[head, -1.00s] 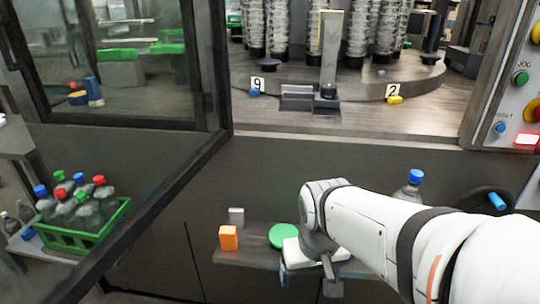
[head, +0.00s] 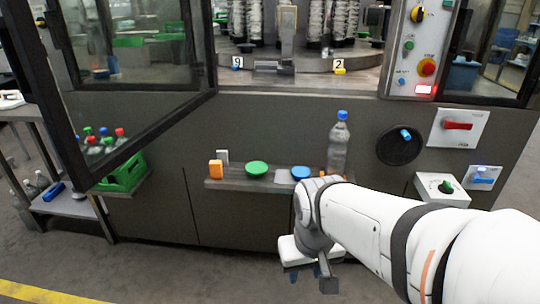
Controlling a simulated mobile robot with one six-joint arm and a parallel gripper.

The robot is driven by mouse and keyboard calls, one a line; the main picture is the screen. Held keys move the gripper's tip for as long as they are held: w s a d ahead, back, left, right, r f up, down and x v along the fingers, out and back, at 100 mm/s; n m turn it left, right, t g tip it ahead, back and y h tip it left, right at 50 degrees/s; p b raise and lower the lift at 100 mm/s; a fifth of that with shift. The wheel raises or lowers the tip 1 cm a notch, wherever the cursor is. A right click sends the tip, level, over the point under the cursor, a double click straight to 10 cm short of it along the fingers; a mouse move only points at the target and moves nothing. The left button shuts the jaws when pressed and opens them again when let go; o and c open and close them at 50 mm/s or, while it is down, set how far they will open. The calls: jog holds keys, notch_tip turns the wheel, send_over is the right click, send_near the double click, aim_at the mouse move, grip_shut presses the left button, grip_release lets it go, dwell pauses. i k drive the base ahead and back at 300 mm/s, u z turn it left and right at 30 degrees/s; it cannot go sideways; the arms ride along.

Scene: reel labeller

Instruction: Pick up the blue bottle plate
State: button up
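The blue bottle plate (head: 300,173) looks like a flat blue disc lying on the narrow grey shelf (head: 232,185) on the machine's front. A green disc (head: 257,168) lies to its left. My gripper (head: 310,277) hangs in front of and below the shelf in the picture, apart from the blue disc. Its fingers point down and stand apart, with nothing seen held between them. My white arm hides the right end of the shelf.
A clear bottle with a blue cap (head: 337,145) stands upright right of the blue disc. A green crate (head: 125,172) holds bottles behind the open door (head: 150,120).

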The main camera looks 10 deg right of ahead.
aim_at(299, 173)
jog(key=z, duration=0.65)
jog(key=i, duration=1.5)
jog(key=u, duration=0.55)
